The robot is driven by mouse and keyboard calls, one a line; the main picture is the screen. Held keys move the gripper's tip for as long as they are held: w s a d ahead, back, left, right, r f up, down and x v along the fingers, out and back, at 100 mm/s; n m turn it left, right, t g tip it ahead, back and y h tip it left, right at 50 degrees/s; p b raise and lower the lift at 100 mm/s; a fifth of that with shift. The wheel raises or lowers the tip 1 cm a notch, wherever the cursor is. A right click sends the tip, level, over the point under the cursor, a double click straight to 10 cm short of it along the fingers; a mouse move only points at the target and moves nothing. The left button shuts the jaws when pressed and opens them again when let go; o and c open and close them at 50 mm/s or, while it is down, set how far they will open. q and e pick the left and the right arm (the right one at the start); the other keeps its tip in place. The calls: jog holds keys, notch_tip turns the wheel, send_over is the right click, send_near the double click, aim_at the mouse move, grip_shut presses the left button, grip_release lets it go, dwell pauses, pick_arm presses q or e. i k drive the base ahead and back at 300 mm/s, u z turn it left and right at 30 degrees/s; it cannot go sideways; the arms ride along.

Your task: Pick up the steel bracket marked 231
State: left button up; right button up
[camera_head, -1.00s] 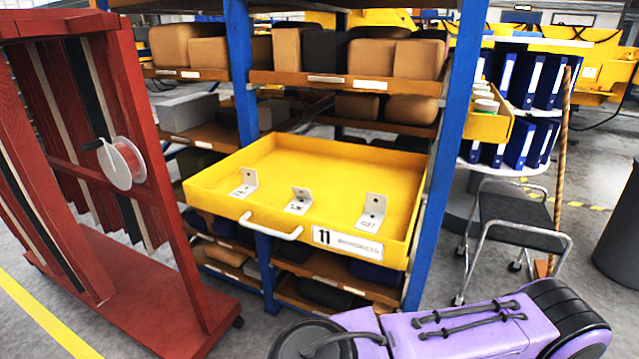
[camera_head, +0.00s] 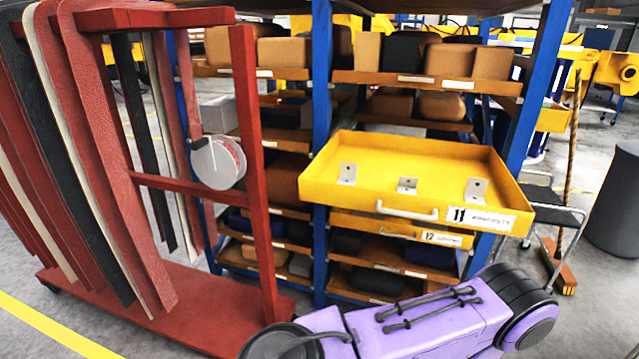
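Three small L-shaped steel brackets stand apart in the pulled-out yellow drawer (camera_head: 350,197) labelled 11: a left bracket (camera_head: 347,173), a middle bracket (camera_head: 407,185) and a right bracket (camera_head: 476,189). Each has an upright plate with a hole and a foot lying on the drawer floor. Their marks are too small to read now, so I cannot tell which is 231. The drawer has a white handle (camera_head: 407,211) on its front. Neither of my grippers is in view.
A red rack (camera_head: 258,180) hung with strips, carrying a white reel (camera_head: 218,163), stands left of the drawer. Blue shelf posts (camera_head: 321,130) flank it. A yellow drawer marked 12 (camera_head: 385,229) sits below. A black-seated step stool (camera_head: 545,205) and a broom (camera_head: 568,170) stand to the right.

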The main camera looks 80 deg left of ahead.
aim_at(349, 170)
jog(key=u, duration=1.4)
